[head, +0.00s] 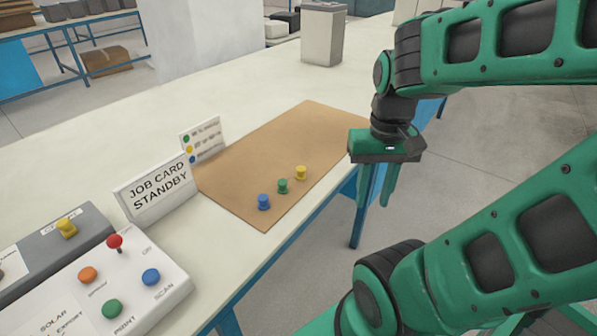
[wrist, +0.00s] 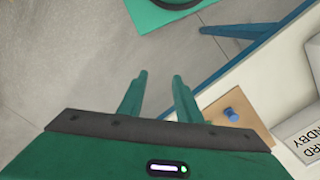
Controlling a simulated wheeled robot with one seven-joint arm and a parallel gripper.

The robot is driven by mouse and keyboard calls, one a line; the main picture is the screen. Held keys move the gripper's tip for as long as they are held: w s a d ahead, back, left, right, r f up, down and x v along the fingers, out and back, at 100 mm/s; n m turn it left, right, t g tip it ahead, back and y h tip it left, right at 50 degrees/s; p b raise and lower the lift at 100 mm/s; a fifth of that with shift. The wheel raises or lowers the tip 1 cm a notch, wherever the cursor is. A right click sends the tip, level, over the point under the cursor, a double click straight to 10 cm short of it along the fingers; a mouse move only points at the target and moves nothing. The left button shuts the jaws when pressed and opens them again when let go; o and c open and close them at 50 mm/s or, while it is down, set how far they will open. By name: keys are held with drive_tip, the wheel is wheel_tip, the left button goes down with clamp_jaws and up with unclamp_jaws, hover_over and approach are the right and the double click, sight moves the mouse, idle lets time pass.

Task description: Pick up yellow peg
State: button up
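The yellow peg (head: 300,173) stands on the brown mat (head: 290,130) near its front edge, at the right end of a short row. The green peg (head: 283,186) is just left of it, and the blue peg (head: 263,202) is at the left end. My gripper (head: 374,200) hangs to the right of the mat, beyond the table edge, with its fingers apart and nothing between them. In the wrist view my gripper (wrist: 160,82) is also open over the floor. The blue peg (wrist: 231,114) shows there to the right; the yellow peg is not visible in that view.
A job card stand (head: 156,187) and a small card with coloured dots (head: 203,139) stand left of the mat. A control panel (head: 130,285) with coloured buttons and a red-topped lever is at lower left. A grey box (head: 322,35) stands at the back. Most of the mat is clear.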

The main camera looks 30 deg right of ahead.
drive_tip(key=shift+o, duration=1.2)
drive_tip(key=m+t+y, duration=0.9)
drive_tip(key=m+t, duration=0.1)
drive_tip(key=m, duration=1.1)
approach(301, 173)
drive_tip(key=w, duration=0.1)
drive_tip(key=w+a+f, duration=0.1)
drive_tip(key=w, duration=0.1)
drive_tip(key=shift+a+f, duration=0.25)
drive_tip(key=shift+f, duration=0.15)
drive_tip(key=shift+w+d+x, duration=0.1)
drive_tip(key=shift+d+x, duration=0.05)
drive_tip(key=shift+x, duration=1.15)
drive_tip(key=shift+w+d+x, duration=0.1)
drive_tip(key=shift+w+x, duration=0.05)
drive_tip(key=shift+x, duration=1.2)
drive_tip(key=shift+c, duration=0.2)
